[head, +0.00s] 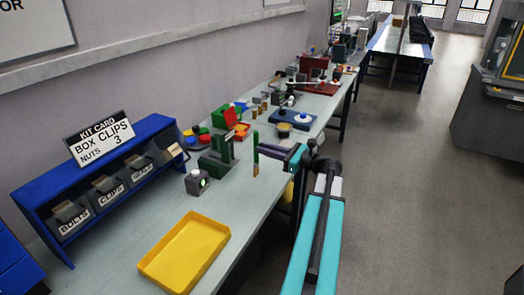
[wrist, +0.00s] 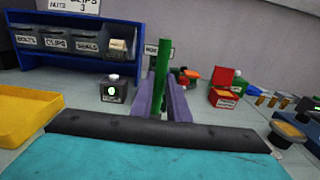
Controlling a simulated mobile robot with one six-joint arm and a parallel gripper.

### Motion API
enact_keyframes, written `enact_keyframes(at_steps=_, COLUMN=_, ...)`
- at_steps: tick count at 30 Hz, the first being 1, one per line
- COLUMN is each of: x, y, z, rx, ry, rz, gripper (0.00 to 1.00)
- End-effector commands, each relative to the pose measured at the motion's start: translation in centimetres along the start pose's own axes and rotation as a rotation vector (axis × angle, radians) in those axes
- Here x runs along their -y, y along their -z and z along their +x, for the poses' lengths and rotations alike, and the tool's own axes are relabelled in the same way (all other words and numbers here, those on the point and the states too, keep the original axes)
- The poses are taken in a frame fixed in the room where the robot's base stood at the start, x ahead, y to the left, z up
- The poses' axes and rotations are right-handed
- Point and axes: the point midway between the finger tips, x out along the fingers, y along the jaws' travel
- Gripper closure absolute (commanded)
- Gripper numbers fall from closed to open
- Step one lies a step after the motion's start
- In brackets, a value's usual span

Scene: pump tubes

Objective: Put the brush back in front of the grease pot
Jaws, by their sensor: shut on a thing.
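The brush (head: 256,141) has a green handle and a tan lower end. It is upright in my gripper (head: 263,151), which is shut on its handle, over the front part of the bench. I cannot tell whether its lower end touches the bench. In the wrist view the green handle (wrist: 162,65) stands between the purple-grey fingers of my gripper (wrist: 164,98); its lower end is hidden. What looks like the grease pot (head: 283,130), a round dark pot with tan contents, stands beyond my gripper. It also shows at the right of the wrist view (wrist: 287,132), apart from the brush.
A green fixture (head: 217,160) and a grey box with a green light (head: 197,182) stand left of the brush. A yellow tray (head: 185,252) lies nearer. A blue bin rack (head: 100,180) stands along the wall. A blue plate (head: 295,119) lies beyond the pot.

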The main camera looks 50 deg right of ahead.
Motion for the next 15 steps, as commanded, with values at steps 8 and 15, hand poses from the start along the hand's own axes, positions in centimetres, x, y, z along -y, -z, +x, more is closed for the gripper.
enact_keyframes(at_steps=8, x=2.2, y=0.2, z=2.4, rx=0.000, ry=0.000, rz=0.000, gripper=1.00)
enact_keyframes(at_steps=15, x=2.4, y=0.4, z=2.8, rx=0.000, ry=0.002, rz=-0.001, gripper=1.00)
